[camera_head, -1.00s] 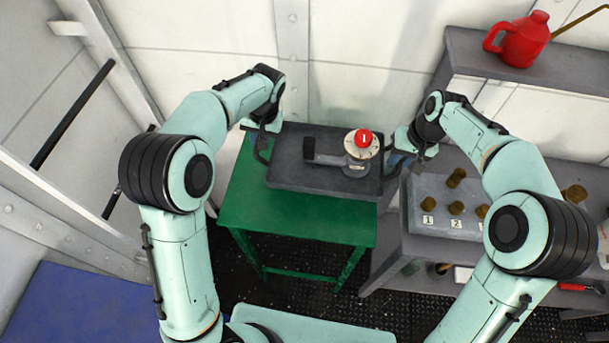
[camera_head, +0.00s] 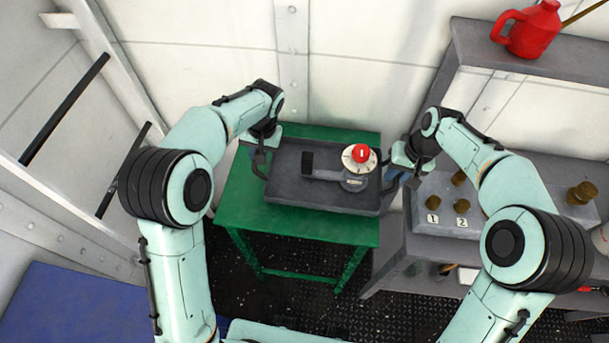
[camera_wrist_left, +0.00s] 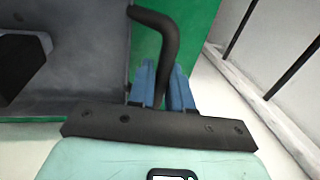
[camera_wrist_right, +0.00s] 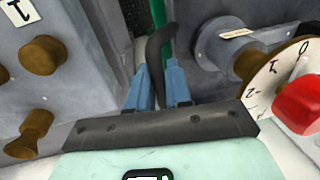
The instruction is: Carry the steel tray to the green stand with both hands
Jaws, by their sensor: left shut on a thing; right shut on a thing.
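The dark steel tray (camera_head: 295,195) is over the top of the green stand (camera_head: 255,218), fairly level. Whether it touches the stand top I cannot tell. It carries a grey device with a white dial (camera_head: 357,160), a red knob (camera_head: 361,153) and a dark block (camera_head: 308,161). My left gripper (camera_head: 257,161) is shut on the tray's left handle, a dark bent bar (camera_wrist_left: 165,35) between blue fingers in the left wrist view. My right gripper (camera_head: 402,172) is shut on the right handle (camera_wrist_right: 158,50), seen in the right wrist view.
A grey bench with a numbered panel (camera_head: 430,197) and brown knobs stands close on the right. A red can (camera_head: 528,32) is on the shelf above. A ladder-like frame is at left, a blue surface (camera_head: 70,305) at lower left. Green stand top shows behind the tray.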

